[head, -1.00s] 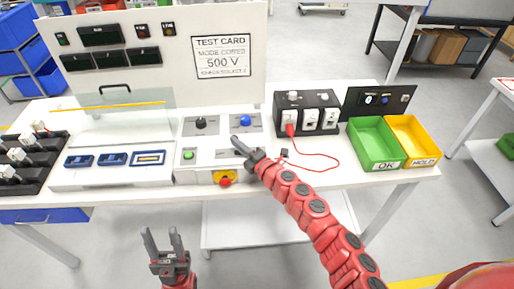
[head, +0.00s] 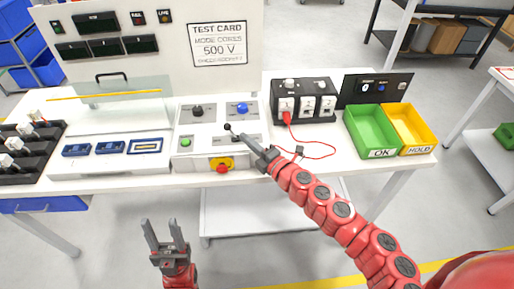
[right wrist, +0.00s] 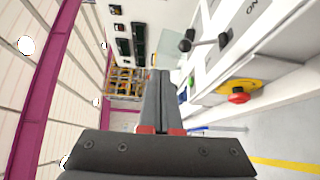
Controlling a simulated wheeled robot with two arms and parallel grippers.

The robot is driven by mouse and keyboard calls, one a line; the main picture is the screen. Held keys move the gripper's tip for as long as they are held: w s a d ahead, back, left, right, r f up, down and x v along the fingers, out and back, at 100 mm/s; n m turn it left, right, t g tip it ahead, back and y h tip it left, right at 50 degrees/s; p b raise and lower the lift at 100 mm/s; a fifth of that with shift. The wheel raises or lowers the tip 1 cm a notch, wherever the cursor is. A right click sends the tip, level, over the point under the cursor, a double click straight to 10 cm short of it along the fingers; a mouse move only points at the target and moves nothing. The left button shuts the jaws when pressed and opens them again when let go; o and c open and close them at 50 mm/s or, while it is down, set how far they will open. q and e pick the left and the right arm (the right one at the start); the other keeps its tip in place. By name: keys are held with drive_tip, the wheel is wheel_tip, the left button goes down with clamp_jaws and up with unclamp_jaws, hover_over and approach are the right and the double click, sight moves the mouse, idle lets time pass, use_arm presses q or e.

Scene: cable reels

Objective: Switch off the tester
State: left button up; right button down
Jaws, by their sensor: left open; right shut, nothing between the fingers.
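The tester is a white bench unit with an upright panel (head: 150,60) of dark displays. Its front control box carries a black knob (head: 197,111), a blue button (head: 242,108), a green button (head: 185,142), a small black ball-ended lever (head: 228,127) and a red mushroom button (head: 222,168) on yellow. My right gripper (head: 246,140) is shut and empty, its tips close to the lever; I cannot tell whether they touch. The right wrist view shows its shut fingers (right wrist: 161,90) and the red mushroom button (right wrist: 238,96). My left gripper (head: 164,232) is open and empty, in front of the bench.
A black socket box (head: 318,87) with a red lead plugged in stands right of the controls. A green OK bin (head: 372,128) and a yellow HOLD bin (head: 410,128) are further right. A black rack (head: 22,165) is at left. The floor in front is clear.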

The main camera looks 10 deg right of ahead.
drive_tip(key=s, duration=0.1)
drive_tip(key=s+d+r+p, duration=0.1)
drive_tip(key=s+d, duration=0.1)
drive_tip(key=shift+s+d+r, duration=0.15)
drive_tip(key=shift+s+r, duration=0.2)
drive_tip(key=shift+s, duration=0.05)
drive_tip(key=shift+s+r, duration=0.1)
